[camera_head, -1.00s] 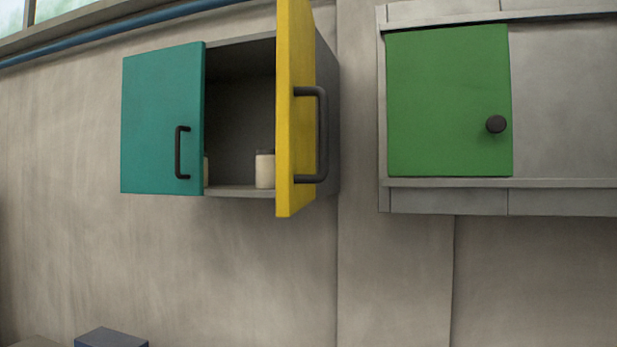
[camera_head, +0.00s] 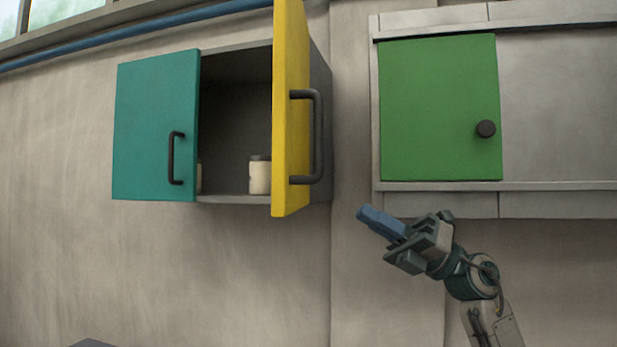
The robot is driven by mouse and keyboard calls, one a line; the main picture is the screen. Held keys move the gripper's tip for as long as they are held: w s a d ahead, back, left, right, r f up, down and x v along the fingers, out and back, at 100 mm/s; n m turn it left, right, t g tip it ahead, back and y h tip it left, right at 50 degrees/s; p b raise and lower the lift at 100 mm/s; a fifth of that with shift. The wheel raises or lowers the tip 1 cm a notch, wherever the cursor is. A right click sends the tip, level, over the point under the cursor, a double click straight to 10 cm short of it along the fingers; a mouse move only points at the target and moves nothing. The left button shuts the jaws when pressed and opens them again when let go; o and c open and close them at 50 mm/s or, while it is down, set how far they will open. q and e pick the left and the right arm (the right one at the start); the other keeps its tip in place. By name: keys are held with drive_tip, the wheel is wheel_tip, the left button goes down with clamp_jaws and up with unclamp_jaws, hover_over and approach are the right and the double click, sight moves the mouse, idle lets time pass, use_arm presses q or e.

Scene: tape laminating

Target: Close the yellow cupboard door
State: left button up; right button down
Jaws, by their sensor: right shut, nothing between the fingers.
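The yellow cupboard door (camera_head: 283,120) stands swung open, out from the right side of the grey cupboard (camera_head: 238,110). Its dark bar handle (camera_head: 318,138) faces right. The teal door (camera_head: 155,130), with a dark handle (camera_head: 172,158), covers the left part of the cupboard. My right gripper (camera_head: 366,215) is shut and empty. It is to the right of and slightly below the yellow door in the picture, apart from the door and its handle. My left gripper is not in view.
A pale jar (camera_head: 260,177) stands inside the cupboard, and another is partly hidden behind the teal door. A second wall cabinet (camera_head: 560,120) with a green door (camera_head: 440,110) hangs at the right. A blue pipe (camera_head: 150,25) runs along the upper wall. The wall below is clear.

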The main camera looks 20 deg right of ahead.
drive_tip(key=s+r+n+g+h, duration=0.1)
drive_tip(key=s+r+n+h, duration=0.25)
drive_tip(key=s, duration=0.25)
drive_tip(key=t+h, duration=0.3)
drive_tip(key=h, duration=0.1)
approach(286, 173)
drive_tip(key=shift+n+y, duration=0.25)
drive_tip(key=shift+n, duration=0.2)
drive_tip(key=p+x, duration=0.5)
drive_tip(key=x, duration=0.1)
drive_tip(key=shift+a, duration=0.1)
drive_tip(key=shift+w+a+f, duration=0.1)
drive_tip(key=shift+a+f, duration=0.05)
drive_tip(key=shift+a, duration=0.2)
